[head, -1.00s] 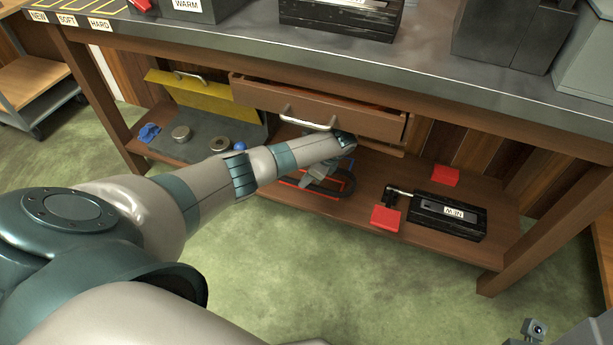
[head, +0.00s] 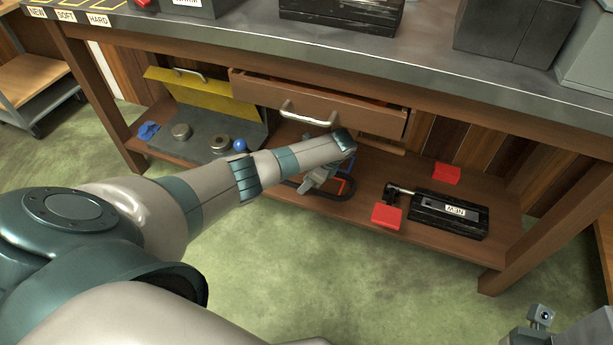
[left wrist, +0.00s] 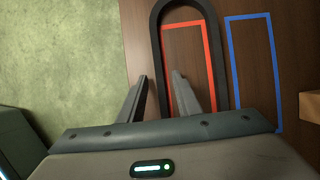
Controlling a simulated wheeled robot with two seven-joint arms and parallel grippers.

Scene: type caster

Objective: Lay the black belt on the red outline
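The black belt (head: 318,196) is a long loop by the front edge of the lower shelf, partly hidden by my left arm. In the left wrist view the belt (left wrist: 218,60) surrounds the visible part of the red outline (left wrist: 207,62); its near end is hidden. My left gripper (head: 306,187) is over the loop. In the wrist view its fingers (left wrist: 158,76) are apart, either side of the belt's left strand. I cannot tell whether the belt rests flat.
A blue outline (left wrist: 273,70) lies right of the red one. A black device (head: 450,214) and red blocks (head: 386,216) stand right on the shelf (head: 355,215). A grey plate with round parts (head: 219,144) is at left. A drawer (head: 318,105) hangs open above.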

